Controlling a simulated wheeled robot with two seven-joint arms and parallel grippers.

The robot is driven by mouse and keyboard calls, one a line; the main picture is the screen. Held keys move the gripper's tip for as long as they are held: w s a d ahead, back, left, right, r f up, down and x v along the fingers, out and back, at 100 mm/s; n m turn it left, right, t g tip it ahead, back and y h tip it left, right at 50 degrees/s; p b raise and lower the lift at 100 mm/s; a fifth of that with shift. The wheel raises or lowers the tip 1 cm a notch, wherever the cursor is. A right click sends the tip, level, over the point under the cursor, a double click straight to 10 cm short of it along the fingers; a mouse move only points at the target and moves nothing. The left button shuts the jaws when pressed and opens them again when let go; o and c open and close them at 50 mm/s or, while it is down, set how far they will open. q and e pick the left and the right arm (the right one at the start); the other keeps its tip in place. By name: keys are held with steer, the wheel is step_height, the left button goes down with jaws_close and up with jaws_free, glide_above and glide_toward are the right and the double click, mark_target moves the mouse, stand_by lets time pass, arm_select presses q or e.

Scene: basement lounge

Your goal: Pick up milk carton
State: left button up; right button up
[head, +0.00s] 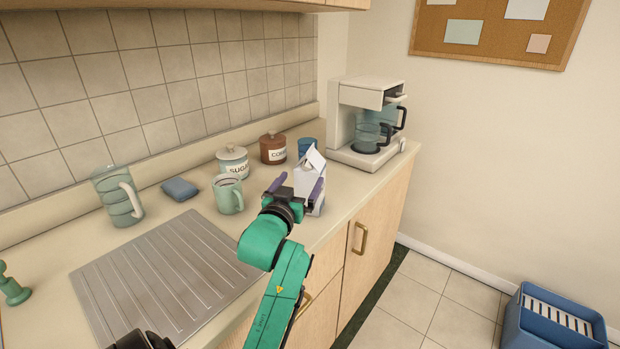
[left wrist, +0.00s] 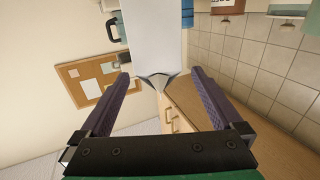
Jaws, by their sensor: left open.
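The white milk carton (head: 311,162) with a gabled top stands upright on the counter near its front edge. My left gripper (head: 297,187) is at the carton, with one purple finger on each side of it in the head view, and it hides part of the carton's lower body. In the left wrist view the carton (left wrist: 158,35) appears upside down, its folded top between the open fingertips (left wrist: 160,78). Gaps show between the carton and both fingers there. My right gripper is not in view.
A green mug (head: 229,196), sugar jar (head: 233,162), brown canister (head: 273,148) and blue cup (head: 307,147) stand close by. A coffee maker (head: 367,120) is behind the carton. A pitcher (head: 117,197), sponge (head: 180,189) and ridged drainboard (head: 160,275) are left.

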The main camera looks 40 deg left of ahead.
mark_target(306, 171)
arm_select(q)
steer(key=x, duration=0.4)
steer(key=shift+w+r+p, duration=0.1)
steer(key=shift+r+p, duration=0.2)
steer(key=shift+p, duration=0.05)
steer(key=p+x, duration=0.1)
steer(key=x, duration=0.5)
steer(key=shift+w+f, duration=0.15)
steer(key=shift+w, duration=0.1)
steer(key=shift+w+f, duration=0.2)
steer(key=shift+w, duration=0.05)
steer(key=shift+s+r, duration=0.1)
steer(key=c, duration=1.2)
jaws_close()
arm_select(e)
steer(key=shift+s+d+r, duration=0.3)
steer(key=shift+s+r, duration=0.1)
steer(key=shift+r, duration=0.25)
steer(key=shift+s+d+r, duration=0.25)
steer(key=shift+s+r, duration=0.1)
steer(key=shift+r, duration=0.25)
